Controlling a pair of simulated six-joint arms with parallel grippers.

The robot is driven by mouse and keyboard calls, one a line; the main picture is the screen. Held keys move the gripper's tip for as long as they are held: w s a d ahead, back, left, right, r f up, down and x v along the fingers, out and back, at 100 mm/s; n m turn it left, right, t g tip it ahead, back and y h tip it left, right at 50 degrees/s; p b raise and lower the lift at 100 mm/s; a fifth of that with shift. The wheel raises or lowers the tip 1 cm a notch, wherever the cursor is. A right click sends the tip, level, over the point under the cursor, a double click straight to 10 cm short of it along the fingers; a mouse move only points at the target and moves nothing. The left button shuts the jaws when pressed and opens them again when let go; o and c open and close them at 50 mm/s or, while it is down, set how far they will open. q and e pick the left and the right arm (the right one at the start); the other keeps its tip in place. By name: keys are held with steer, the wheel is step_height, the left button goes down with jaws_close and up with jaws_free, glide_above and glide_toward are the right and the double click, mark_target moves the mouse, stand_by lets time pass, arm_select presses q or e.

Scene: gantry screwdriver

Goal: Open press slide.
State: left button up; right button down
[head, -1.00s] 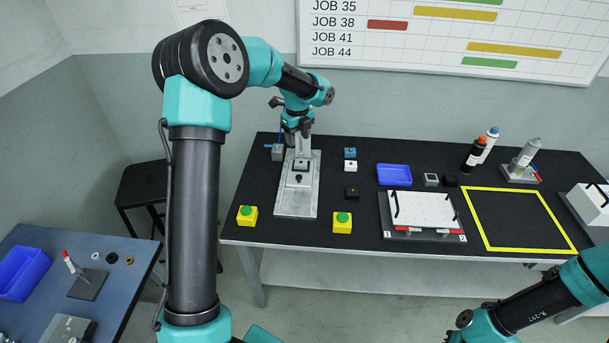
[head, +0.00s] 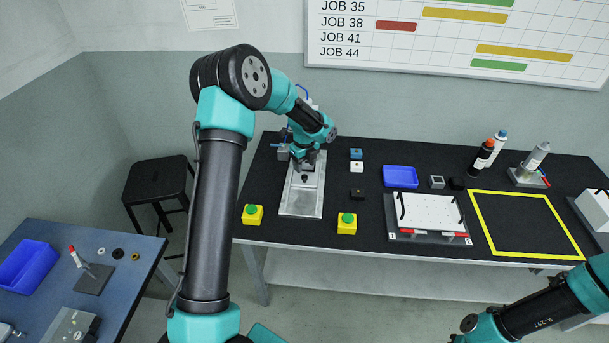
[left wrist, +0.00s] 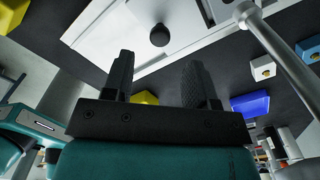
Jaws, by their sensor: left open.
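The press (head: 302,200) is a long light metal base on the black table in the head view, with a slide and a black knob (head: 305,179) on it. The knob also shows in the left wrist view (left wrist: 160,36), on a white plate beyond my fingertips. My left gripper (head: 305,163) is over the back half of the press, just behind the knob, and hides part of the slide. In the left wrist view its two dark fingers (left wrist: 157,70) are apart with nothing between them. My right arm shows at the lower right, its gripper out of frame.
Two yellow boxes with green buttons (head: 252,215) (head: 347,223) stand by the table's front edge. Small blue, white and black blocks and a blue tray (head: 400,177) lie right of the press. A metal rod (left wrist: 275,50) rises beside my fingers in the left wrist view.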

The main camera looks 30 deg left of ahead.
mark_target(305, 176)
arm_select(q)
step_height(305, 176, down, 6)
steer(key=shift+r, duration=0.15)
steer(key=shift+c, duration=0.2)
jaws_close()
stand_by(0.4)
